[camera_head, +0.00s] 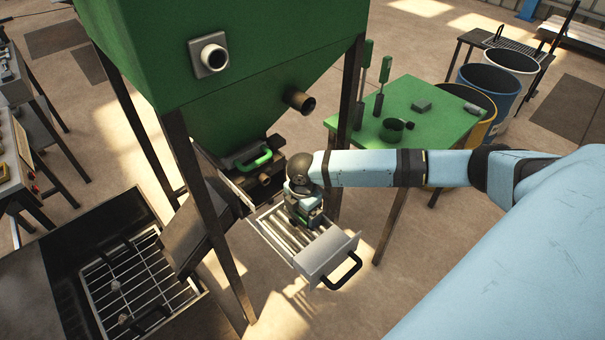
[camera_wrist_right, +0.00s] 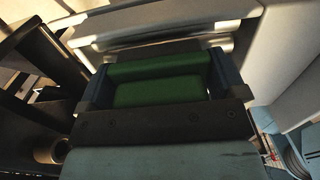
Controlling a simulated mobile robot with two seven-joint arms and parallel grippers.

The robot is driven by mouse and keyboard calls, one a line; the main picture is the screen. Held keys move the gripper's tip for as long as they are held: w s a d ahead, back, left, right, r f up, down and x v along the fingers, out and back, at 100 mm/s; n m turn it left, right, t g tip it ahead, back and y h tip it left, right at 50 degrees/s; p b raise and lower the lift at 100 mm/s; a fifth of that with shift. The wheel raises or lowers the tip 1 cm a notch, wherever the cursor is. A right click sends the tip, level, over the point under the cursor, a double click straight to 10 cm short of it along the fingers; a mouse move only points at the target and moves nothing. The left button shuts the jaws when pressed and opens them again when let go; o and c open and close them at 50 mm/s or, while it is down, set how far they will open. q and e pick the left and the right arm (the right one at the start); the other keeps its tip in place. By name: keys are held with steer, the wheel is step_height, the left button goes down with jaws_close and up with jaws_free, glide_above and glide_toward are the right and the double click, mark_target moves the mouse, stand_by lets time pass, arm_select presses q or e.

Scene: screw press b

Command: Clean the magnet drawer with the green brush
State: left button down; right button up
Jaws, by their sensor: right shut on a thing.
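The magnet drawer (camera_head: 328,252) is pulled out below the green hopper, with light metal bars inside and a black handle on its front. My right gripper (camera_head: 302,216) is over the drawer bars and points down into the drawer's open top. It is shut on the green brush (camera_wrist_right: 158,92), whose green body shows between the two fingers in the wrist view. The brush's underside is hidden, so I cannot tell whether it touches the bars. The drawer also shows in the wrist view (camera_wrist_right: 150,31). My left gripper is not in view.
The green hopper (camera_head: 230,50) stands on dark legs around the drawer. A green table (camera_head: 440,90) with several tools is behind my right arm, with barrels (camera_head: 488,88) beyond. A grated bin (camera_head: 130,270) is at lower left. Floor in front of the drawer is clear.

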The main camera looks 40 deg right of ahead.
mark_target(291, 228)
steer(key=shift+f, duration=0.25)
steer(key=shift+s+a+f, duration=0.1)
steer(key=shift+s+a, duration=0.05)
steer(key=shift+a, duration=1)
steer(key=shift+s+a+f, duration=0.1)
steer(key=shift+s+a, duration=0.05)
steer(key=shift+a, duration=1)
steer(key=shift+w+r, duration=0.1)
steer(key=shift+r, duration=0.7)
steer(key=shift+w+d, duration=0.2)
steer(key=shift+d, duration=2.2)
steer(key=shift+a, duration=0.1)
